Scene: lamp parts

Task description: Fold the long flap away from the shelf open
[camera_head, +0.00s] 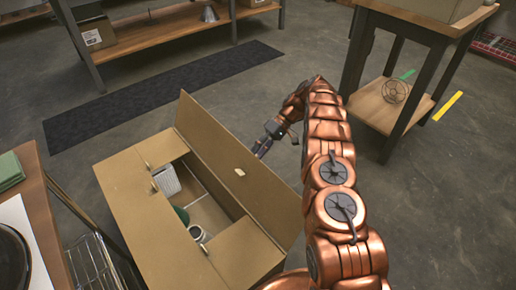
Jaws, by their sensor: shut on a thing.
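An open-topped cardboard box (118,205) stands on the floor at the lower middle. Its long flap on the right (225,160) stands raised, with a small pale patch on its inner face. My gripper (260,151) is shut on the upper free edge of this flap; the fingertips are small and partly hidden at the edge. The other long flap (150,215) lies over the left of the opening. A short flap (245,255) lies flat at the near end, another (163,150) at the far end. Inside are a white ribbed item (167,180), something green and a white cup-like item (197,234).
A wooden shelf (165,30) with boxes stands at the back left, a dark mat (160,92) before it. A wooden stand (385,110) is at the upper right. A table (45,225) and wire rack (95,262) are close left of the box. Floor right of my arm is clear.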

